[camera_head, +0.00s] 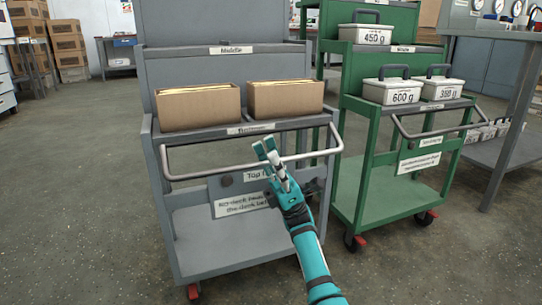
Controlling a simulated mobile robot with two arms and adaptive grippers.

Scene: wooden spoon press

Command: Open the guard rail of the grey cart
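The grey cart (222,242) stands at centre, with its guard rail (212,172), a pale bent bar, across the front below the upper deck. The rail's ends meet the cart's sides near deck height. My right gripper (266,149) is at the middle of the rail, its fingers pointing up and overlapping the bar. The fingers look close together, and I cannot tell whether they close around the bar or only lie in front of it. The gripper hides a short stretch of rail. My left gripper is not in view.
Two brown boxes (199,106) (285,98) with papers sit on the grey deck behind the rail. A green cart (384,190) with weight boxes (388,91) stands close on the right, its own rail (432,132) jutting forward. The floor (80,190) at left is clear.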

